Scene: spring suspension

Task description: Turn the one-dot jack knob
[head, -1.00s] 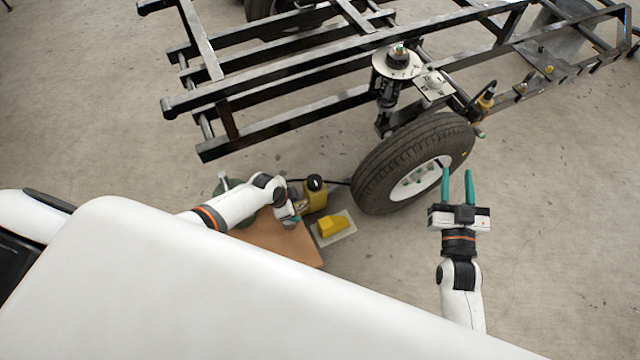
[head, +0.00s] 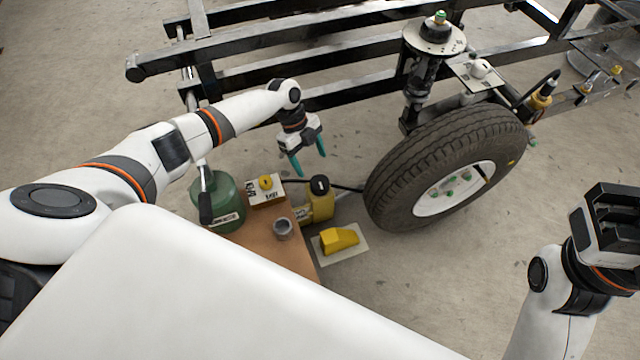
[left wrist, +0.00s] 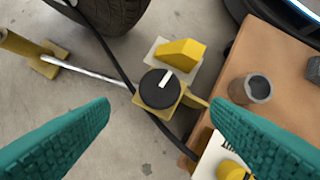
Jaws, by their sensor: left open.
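A black round knob with a white bar mark (head: 319,184) sits on top of a yellow jack body (head: 320,206) on the floor, left of the wheel. I cannot make out a dot on it. The knob also shows in the left wrist view (left wrist: 158,90), between and beyond my fingertips. My left gripper (head: 309,163) is open and empty, with teal fingers pointing down, above the knob and apart from it. My right gripper (head: 608,215) is at the right edge; its fingers do not show clearly.
A tyred wheel (head: 405,172) stands right of the jack under the black frame (head: 300,62). A yellow chock (head: 338,240) lies in front.

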